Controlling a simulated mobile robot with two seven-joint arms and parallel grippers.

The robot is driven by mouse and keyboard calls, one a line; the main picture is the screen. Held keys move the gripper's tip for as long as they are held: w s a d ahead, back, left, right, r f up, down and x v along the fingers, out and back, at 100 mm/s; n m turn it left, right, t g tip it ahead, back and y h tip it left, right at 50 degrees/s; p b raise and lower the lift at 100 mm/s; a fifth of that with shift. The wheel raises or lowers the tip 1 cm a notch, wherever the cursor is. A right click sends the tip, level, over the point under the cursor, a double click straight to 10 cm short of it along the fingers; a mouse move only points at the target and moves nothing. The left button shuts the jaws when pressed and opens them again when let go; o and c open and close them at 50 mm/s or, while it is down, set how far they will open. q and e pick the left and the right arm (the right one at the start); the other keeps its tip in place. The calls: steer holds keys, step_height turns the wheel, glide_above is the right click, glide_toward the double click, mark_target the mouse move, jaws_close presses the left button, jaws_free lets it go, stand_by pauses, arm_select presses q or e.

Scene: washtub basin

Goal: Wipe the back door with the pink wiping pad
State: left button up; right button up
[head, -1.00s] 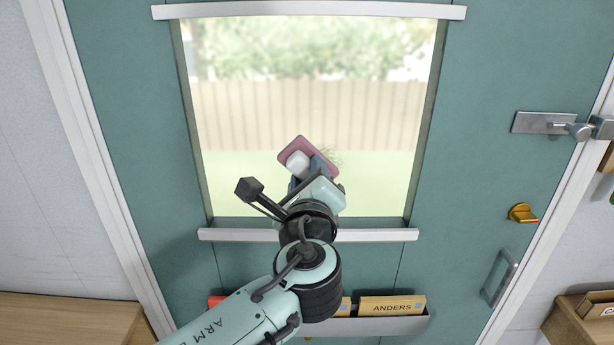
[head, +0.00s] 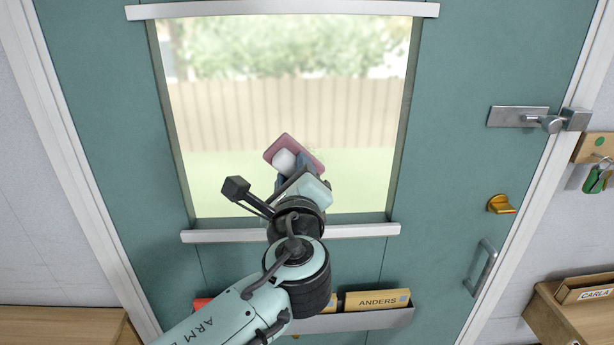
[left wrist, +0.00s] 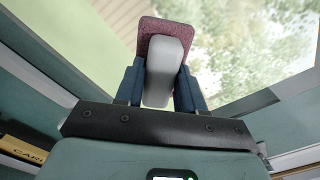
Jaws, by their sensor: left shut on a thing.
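The back door (head: 455,160) is teal with a large window (head: 290,110) in its upper part. My left gripper (head: 300,170) is shut on the pale handle of the pink wiping pad (head: 283,143), in front of the lower middle of the glass. In the left wrist view, blue fingers (left wrist: 160,88) clasp the grey-white handle, with the pink pad (left wrist: 148,35) beyond it, tilted against the window. I cannot tell whether the pad touches the glass. A faint mark (head: 312,150) shows on the glass just right of the pad. My right gripper is out of view.
A white ledge (head: 350,231) runs below the window. Under it hangs a grey rack (head: 375,320) with a folder labelled ANDERS. A metal latch (head: 518,117), brass knob (head: 500,204) and pull handle (head: 480,267) sit on the right. Wooden furniture stands at both sides.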

mark_target(288, 176)
arm_select(q)
steer(key=shift+w+a, duration=0.1)
steer(key=shift+a, duration=0.55)
steer(key=shift+s+f+b, duration=0.15)
steer(key=shift+s+b, duration=0.25)
steer(key=shift+s, duration=0.15)
steer(key=shift+s+d+b, duration=0.1)
steer(key=shift+s+b, duration=0.65)
steer(key=shift+s, duration=1.65)
steer(key=shift+s, duration=0.1)
steer(key=s, duration=0.2)
steer(key=shift+s+b, duration=0.4)
